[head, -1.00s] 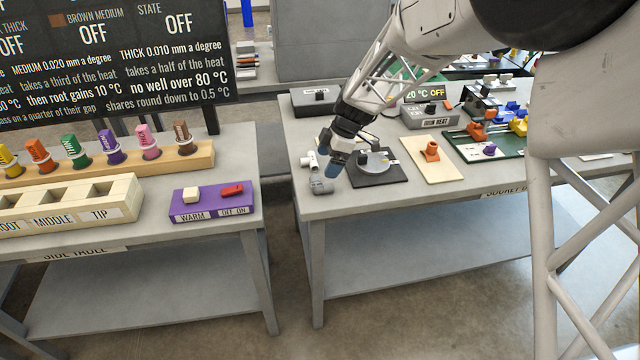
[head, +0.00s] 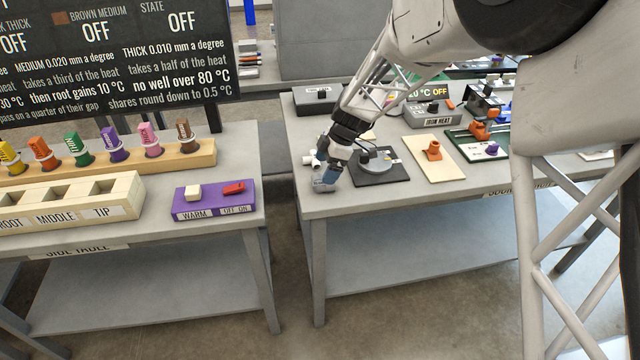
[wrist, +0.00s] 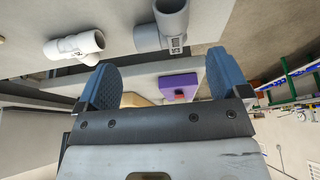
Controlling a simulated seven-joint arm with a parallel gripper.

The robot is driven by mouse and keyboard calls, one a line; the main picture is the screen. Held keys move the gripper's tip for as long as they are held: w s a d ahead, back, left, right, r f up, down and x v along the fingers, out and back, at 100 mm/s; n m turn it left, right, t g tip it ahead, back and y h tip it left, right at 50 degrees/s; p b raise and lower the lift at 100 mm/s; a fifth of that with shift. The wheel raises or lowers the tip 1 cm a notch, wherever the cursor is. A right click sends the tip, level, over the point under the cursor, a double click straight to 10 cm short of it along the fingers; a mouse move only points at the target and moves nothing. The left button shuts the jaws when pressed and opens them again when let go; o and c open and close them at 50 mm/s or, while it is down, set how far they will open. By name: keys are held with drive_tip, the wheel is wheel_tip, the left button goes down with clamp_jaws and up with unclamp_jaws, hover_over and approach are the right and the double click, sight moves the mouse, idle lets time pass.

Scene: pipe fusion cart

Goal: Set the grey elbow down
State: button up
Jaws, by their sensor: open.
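The grey elbow (head: 322,186) lies on the bench top near its front left corner. In the wrist view the grey elbow (wrist: 163,28) shows at the top middle, partly cut off by the frame edge. My gripper (head: 330,168) is low at the elbow, its blue fingers beside and just above it in the head view. In the wrist view my gripper (wrist: 161,80) has its fingers wide apart with nothing between them. Whether a finger touches the elbow cannot be told.
A white pipe fitting (wrist: 75,46) lies close beside the elbow. A dark plate with a round grey piece (head: 380,165) stands just right of my gripper. A tan board with an orange fitting (head: 434,152) is further right. A gap separates the side table (head: 130,235).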

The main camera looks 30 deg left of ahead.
drive_tip(key=shift+x, duration=2.65)
drive_tip(key=shift+d, duration=0.1)
drive_tip(key=c, duration=1)
drive_tip(key=shift+c, duration=0.3)
drive_tip(key=shift+r, duration=0.15)
drive_tip(key=shift+r, duration=1.45)
drive_tip(key=shift+s+d+r, duration=0.2)
drive_tip(key=shift+r, duration=0.05)
drive_tip(key=s+d+r, duration=0.1)
drive_tip(key=s+d, duration=0.9)
drive_tip(key=d, duration=0.1)
drive_tip(key=shift+s+d+r, duration=0.2)
drive_tip(key=shift+s, duration=0.05)
